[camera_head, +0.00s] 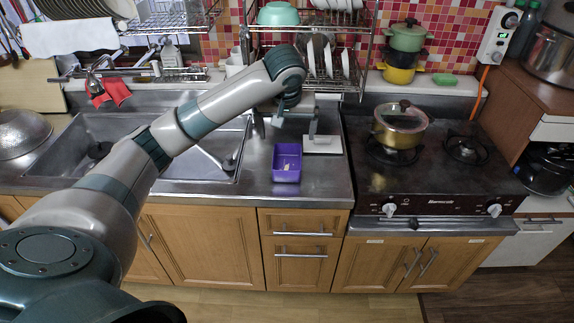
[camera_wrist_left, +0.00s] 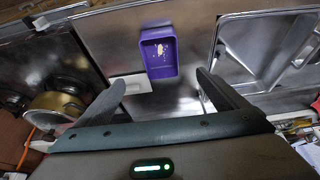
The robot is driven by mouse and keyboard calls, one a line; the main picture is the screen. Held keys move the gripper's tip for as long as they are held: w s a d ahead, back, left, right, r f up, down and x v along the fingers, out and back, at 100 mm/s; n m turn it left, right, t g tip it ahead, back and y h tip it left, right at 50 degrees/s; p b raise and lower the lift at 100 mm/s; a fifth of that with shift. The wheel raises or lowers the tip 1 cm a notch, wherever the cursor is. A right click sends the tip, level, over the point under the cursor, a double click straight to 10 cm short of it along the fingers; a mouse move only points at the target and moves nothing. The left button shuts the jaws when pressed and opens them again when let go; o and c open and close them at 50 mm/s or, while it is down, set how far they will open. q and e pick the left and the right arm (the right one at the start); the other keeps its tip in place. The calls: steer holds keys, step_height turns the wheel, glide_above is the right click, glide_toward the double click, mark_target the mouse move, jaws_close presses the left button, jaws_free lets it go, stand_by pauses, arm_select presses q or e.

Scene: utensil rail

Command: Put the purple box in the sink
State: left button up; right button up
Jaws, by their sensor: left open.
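The purple box (camera_head: 287,163) is an open-topped tray that stands on the steel counter, just right of the sink (camera_head: 75,127). It holds some small pale bits. In the left wrist view the purple box (camera_wrist_left: 160,70) lies ahead of and between the spread fingers. My left gripper (camera_head: 285,123) is open and empty, above the counter and behind the box in the head view. The left gripper (camera_wrist_left: 160,82) also shows in the wrist view, with its fingers apart from the box. The sink also shows in the wrist view (camera_wrist_left: 262,50). My right gripper is not in view.
A white flat piece (camera_head: 323,145) lies right of the box. A stove (camera_head: 430,180) with a gold pot (camera_head: 400,127) stands further right. A dish rack (camera_head: 350,75) stands behind. My left arm crosses over the sink and hides part of it.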

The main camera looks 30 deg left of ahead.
arm_select(q)
steer(key=shift+w, duration=0.1)
stand_by(0.3)
steer(key=p, duration=0.3)
glide_toward(287, 165)
steer(key=shift+w+a+f, duration=0.1)
steer(key=shift+w+f, duration=0.25)
steer(key=shift+w, duration=0.1)
steer(key=shift+w+a+f+p, duration=0.15)
steer(key=shift+a+f+p, duration=0.05)
steer(key=shift+f+p, duration=0.55)
steer(key=shift+p+x, duration=0.5)
steer(key=shift+x, duration=1.3)
steer(key=shift+c, duration=0.7)
